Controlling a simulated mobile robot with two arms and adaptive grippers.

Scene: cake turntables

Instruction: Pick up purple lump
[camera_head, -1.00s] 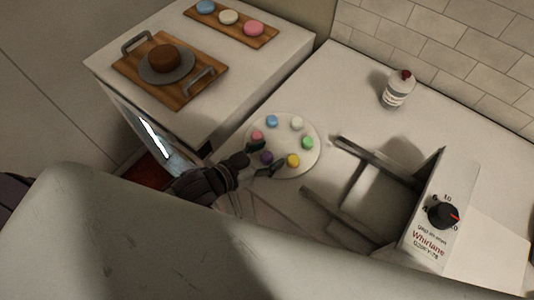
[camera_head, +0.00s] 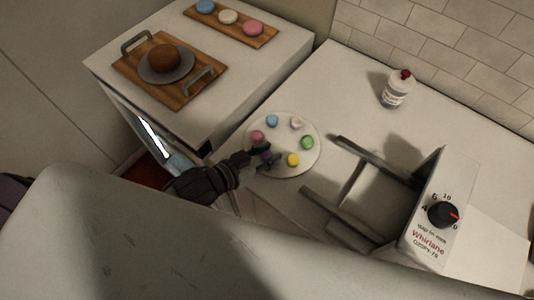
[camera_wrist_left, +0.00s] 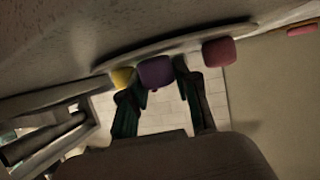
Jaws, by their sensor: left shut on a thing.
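The purple lump (camera_head: 265,157) is at the near edge of the round white plate (camera_head: 284,128), partly hidden by my left gripper (camera_head: 264,156). In the left wrist view the purple lump (camera_wrist_left: 156,73) sits between the two fingertips (camera_wrist_left: 154,82), and my left gripper is shut on it. The lump is at the plate's surface; I cannot tell whether it is lifted. A yellow lump (camera_head: 293,160) and a pink lump (camera_head: 257,137) are on either side of it. My right gripper is not in view.
Blue (camera_head: 272,120), white (camera_head: 297,124) and green (camera_head: 307,142) lumps are also on the plate. The Whirlane turntable machine (camera_head: 430,220) with two dark rails is at the right. A wooden tray (camera_head: 205,88) lies on the left cabinet.

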